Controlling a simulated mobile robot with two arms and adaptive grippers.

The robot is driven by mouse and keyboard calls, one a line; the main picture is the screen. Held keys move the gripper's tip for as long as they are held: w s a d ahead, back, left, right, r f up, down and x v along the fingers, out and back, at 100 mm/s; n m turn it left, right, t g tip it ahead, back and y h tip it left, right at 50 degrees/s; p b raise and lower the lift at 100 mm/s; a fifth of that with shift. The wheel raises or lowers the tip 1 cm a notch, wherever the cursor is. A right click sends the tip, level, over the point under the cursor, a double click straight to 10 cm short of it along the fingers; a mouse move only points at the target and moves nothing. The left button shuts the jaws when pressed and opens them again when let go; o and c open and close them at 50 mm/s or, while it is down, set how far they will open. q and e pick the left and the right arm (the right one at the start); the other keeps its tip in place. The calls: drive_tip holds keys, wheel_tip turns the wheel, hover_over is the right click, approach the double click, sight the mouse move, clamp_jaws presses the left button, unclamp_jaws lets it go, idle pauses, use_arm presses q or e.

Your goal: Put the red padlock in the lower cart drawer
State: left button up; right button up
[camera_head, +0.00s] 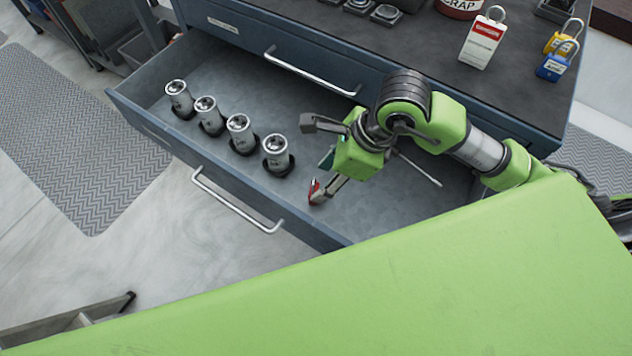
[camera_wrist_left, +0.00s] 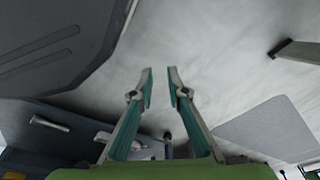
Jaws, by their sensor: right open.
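The lower cart drawer (camera_head: 130,105) is pulled out and open, below a closed upper drawer. My right gripper (camera_head: 311,158) is open inside or just above it, near its front right part. A small red item (camera_head: 313,187), seemingly the red padlock, shows at the lower fingertip of my right gripper. It is mostly hidden by the finger, and I cannot tell whether it touches the drawer floor. My left gripper (camera_wrist_left: 162,92) is open and empty in the left wrist view, with pale floor behind it. It does not show in the head view.
Several silver cylinders (camera_head: 240,132) stand in dark holders along the drawer's left part. A yellow padlock (camera_head: 561,42), a blue padlock (camera_head: 553,66) and a red-and-white tag (camera_head: 482,43) are on the cart top. The drawer floor at the back and right is mostly free.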

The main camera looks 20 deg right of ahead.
use_arm(q)
drive_tip(key=shift+s+a+f+p, duration=0.15)
drive_tip(key=shift+s+f+p, duration=0.15)
drive_tip(key=shift+s+f, duration=0.7)
use_arm(e)
drive_tip(key=v, duration=0.5)
drive_tip(key=shift+s+d+r, duration=0.1)
drive_tip(key=shift+r, duration=0.15)
use_arm(q)
drive_tip(key=shift+w, duration=0.15)
